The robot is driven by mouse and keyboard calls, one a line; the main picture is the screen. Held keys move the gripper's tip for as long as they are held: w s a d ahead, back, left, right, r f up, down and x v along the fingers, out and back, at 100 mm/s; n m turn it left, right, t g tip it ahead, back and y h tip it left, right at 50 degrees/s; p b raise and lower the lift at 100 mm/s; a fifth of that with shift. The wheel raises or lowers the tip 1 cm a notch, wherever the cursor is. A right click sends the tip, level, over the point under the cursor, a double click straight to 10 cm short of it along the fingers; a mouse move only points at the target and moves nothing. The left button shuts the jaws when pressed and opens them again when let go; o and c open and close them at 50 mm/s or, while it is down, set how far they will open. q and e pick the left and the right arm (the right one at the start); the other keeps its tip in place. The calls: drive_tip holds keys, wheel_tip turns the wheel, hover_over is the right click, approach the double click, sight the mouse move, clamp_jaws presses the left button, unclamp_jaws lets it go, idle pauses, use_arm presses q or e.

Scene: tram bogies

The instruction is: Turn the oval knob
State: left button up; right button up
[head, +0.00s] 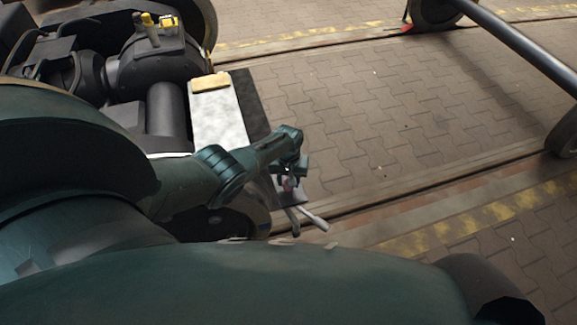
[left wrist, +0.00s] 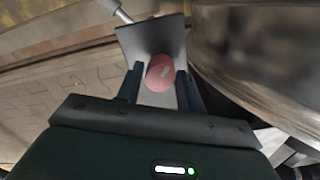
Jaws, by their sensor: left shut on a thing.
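The oval knob (left wrist: 160,72) is pinkish red with a pale mark on its face. In the left wrist view it sits between the two dark fingers of my left gripper (left wrist: 160,90), in front of a grey plate (left wrist: 150,38). My left gripper (head: 291,172) is shut on the knob. In the head view only a small reddish bit of the knob (head: 288,184) shows below the gripper; the rest is hidden. My right gripper is not in view.
A silver lever (head: 313,219) sticks out just below the gripper. A bogie (head: 165,70) with dark housings stands at the upper left, with a yellow block (head: 210,82) on a pale plate (head: 217,118). Paved floor (head: 380,110) to the right is open, crossed by rails.

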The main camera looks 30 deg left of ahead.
use_arm(q)
drive_tip(key=shift+s+n, duration=0.1)
drive_tip(key=shift+n, duration=0.2)
drive_tip(key=o, duration=1)
drive_tip(key=shift+r, duration=0.1)
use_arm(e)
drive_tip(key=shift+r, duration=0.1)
use_arm(q)
drive_tip(key=shift+r+p, duration=0.4)
wheel_tip(320, 180, up, 12)
drive_tip(key=p, duration=0.7)
drive_tip(key=shift+p, duration=0.3)
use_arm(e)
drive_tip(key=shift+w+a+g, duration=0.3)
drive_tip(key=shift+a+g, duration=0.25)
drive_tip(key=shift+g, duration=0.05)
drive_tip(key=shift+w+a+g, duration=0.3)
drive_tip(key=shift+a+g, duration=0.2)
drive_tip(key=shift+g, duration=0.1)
